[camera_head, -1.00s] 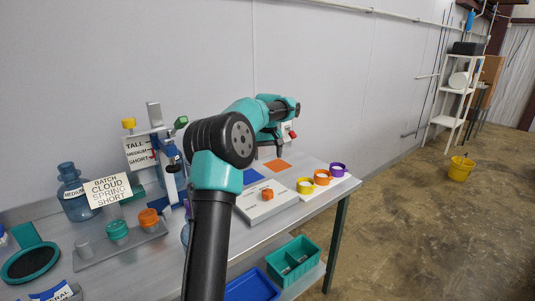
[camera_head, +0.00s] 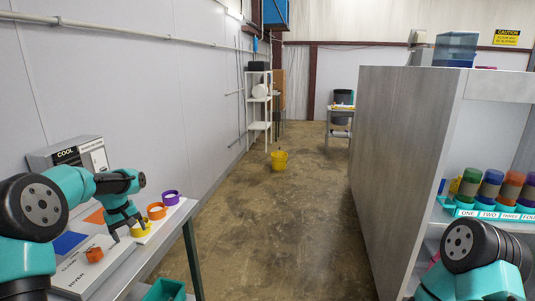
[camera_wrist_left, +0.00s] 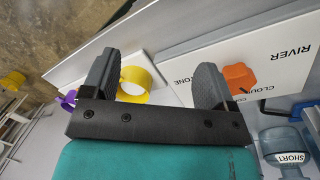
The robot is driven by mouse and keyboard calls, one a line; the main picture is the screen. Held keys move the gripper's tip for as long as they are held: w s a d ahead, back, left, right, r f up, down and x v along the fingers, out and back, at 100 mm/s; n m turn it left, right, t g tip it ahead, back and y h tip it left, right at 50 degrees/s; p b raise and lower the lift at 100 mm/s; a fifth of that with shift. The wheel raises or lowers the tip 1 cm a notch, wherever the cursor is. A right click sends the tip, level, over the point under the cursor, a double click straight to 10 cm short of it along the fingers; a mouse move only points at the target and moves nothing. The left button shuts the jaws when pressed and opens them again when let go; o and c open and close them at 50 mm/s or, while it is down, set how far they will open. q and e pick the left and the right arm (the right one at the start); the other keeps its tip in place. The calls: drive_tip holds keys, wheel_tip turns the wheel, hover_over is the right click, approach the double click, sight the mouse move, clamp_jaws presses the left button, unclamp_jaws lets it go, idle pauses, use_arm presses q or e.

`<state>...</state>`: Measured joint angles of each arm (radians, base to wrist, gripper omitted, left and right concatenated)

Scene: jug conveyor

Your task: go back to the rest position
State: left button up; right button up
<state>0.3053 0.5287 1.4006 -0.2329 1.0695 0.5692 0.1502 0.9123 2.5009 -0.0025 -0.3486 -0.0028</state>
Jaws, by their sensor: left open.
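My left gripper (camera_head: 128,228) is open and empty above the end of the grey table (camera_head: 180,226). In the head view its fingers overlap the yellow ring (camera_head: 141,229). In the left wrist view the yellow ring (camera_wrist_left: 142,80) shows between the two finger outlines, and I cannot tell the gap in depth. My right arm shows at the lower right of the head view, but its gripper is out of sight.
An orange ring (camera_head: 157,211), a purple ring (camera_head: 170,198) and an orange block (camera_head: 94,254) are on the table. A yellow bucket (camera_head: 279,161) stands on the open floor. A grey shelf unit (camera_head: 405,150) with coloured jars stands at right.

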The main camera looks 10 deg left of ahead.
use_arm(q)
drive_tip(key=s+d+f+m+h, duration=0.1)
drive_tip(key=s+d+f+m, duration=0.15)
drive_tip(key=d+f, duration=0.75)
drive_tip(key=s+d+f+m+h, duration=0.1)
drive_tip(key=s+d+f, duration=0.2)
drive_tip(key=d+f, duration=0.7)
drive_tip(key=s+d+f+m, duration=0.2)
drive_tip(key=s+d+f, duration=0.3)
drive_tip(key=s, duration=0.5)
drive_tip(key=s+d+f+m, duration=0.1)
drive_tip(key=s+d+f, duration=0.5)
drive_tip(key=s+f, duration=0.3)
drive_tip(key=s, duration=0.2)
drive_tip(key=shift+s+m+h, duration=0.3)
drive_tip(key=shift+m, duration=0.05)
